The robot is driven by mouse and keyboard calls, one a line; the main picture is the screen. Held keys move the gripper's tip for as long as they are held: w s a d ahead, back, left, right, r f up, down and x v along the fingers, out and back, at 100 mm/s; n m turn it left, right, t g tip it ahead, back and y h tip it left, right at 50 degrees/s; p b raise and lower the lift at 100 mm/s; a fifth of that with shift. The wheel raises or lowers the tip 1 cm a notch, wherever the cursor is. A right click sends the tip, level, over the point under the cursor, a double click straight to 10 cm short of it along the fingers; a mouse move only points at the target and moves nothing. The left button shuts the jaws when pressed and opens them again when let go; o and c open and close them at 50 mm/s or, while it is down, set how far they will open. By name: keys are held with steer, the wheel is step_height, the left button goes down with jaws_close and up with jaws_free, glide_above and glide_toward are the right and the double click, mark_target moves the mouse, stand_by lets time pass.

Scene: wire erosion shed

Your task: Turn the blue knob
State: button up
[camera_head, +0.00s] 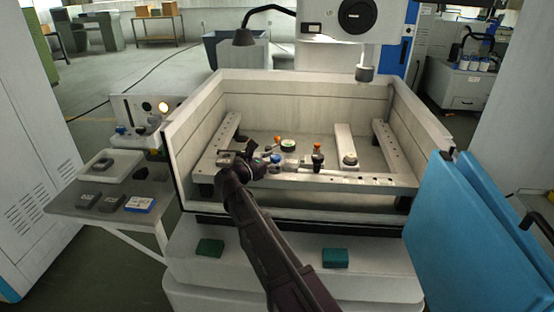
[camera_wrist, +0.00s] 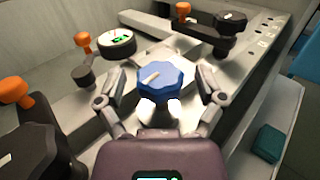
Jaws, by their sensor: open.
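The blue knob (camera_wrist: 166,84) is a faceted disc with a pale pointer mark on top. It sits in the middle of the wrist view, and a small blue patch of it shows in the head view (camera_head: 276,158). My gripper (camera_wrist: 160,92) is open, with one finger to each side of the knob. The fingers look apart from it, with a gap on both sides. In the head view my gripper (camera_head: 262,162) is over the front rail of the tank, and my arm hides part of that area.
A round dial gauge (camera_wrist: 116,42) stands just beyond the knob. Dark clamps with orange handles stand at left (camera_wrist: 28,150) and far right (camera_wrist: 217,28). The tank's walls (camera_head: 305,88) surround the work area. Blue panels (camera_head: 465,225) stand at right.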

steer(key=c, duration=1.2)
steer(key=shift+o, duration=0.2)
steer(key=shift+d, duration=0.25)
steer(key=shift+a, duration=0.2)
